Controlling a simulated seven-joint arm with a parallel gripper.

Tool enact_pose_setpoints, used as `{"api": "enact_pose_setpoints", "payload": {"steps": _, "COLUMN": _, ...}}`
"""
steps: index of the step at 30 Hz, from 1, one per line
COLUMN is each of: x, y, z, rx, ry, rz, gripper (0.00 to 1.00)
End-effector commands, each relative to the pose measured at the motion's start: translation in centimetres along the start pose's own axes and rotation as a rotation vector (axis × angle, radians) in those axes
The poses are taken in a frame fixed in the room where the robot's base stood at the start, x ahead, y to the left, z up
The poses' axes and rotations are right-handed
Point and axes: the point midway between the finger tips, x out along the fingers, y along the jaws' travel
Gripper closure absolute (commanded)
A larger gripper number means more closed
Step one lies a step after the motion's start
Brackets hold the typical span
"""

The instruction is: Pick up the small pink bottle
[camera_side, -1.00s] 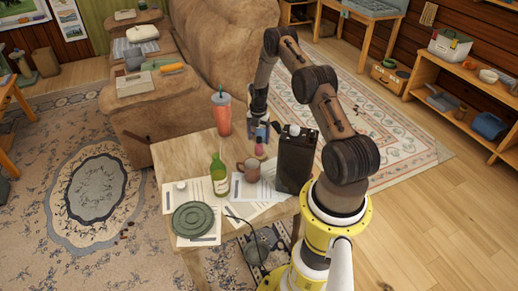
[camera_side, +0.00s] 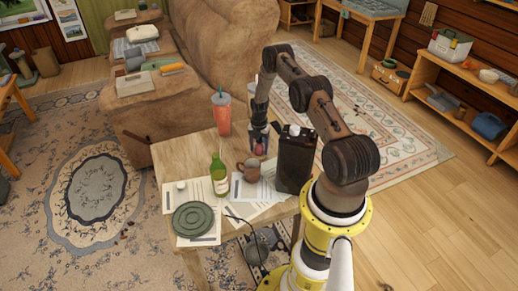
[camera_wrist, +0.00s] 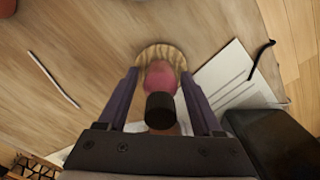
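The small pink bottle (camera_wrist: 161,78) with a black cap (camera_wrist: 160,110) stands on the wooden table (camera_side: 185,155). In the wrist view it lies between the two fingers of my gripper (camera_wrist: 160,76), with a narrow gap on each side. My gripper is open around the bottle and does not visibly touch it. In the side view my gripper (camera_side: 259,142) is low over the table, and the pink bottle (camera_side: 259,150) shows only partly between its fingers.
A black canister (camera_side: 296,160) stands close to the right of my gripper. A round wooden disc (camera_wrist: 161,51) is at the bottle in the wrist view. Papers lie around.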

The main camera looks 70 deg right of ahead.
Motion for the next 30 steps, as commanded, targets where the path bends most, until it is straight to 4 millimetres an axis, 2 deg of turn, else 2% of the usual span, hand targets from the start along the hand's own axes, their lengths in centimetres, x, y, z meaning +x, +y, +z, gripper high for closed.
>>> {"api": "enact_pose_setpoints", "payload": {"steps": 1, "x": 0.0, "y": 0.0, "z": 0.0, "rx": 0.000, "ry": 0.000, "rz": 0.000, "gripper": 0.44}}
{"api": "enact_pose_setpoints", "payload": {"steps": 10, "x": 0.0, "y": 0.0, "z": 0.0, "rx": 0.000, "ry": 0.000, "rz": 0.000, "gripper": 0.98}}
{"api": "enact_pose_setpoints", "payload": {"steps": 20, "x": -0.3, "y": 0.0, "z": 0.0, "rx": 0.000, "ry": -0.001, "rz": 0.001, "gripper": 1.00}}
{"api": "enact_pose_setpoints", "payload": {"steps": 23, "x": -1.2, "y": 0.1, "z": 0.1, "rx": 0.000, "ry": -0.001, "rz": 0.001, "gripper": 1.00}}
{"api": "enact_pose_setpoints", "payload": {"steps": 30, "x": -5.6, "y": 0.1, "z": 0.1, "rx": 0.000, "ry": -0.002, "rz": 0.001, "gripper": 1.00}}
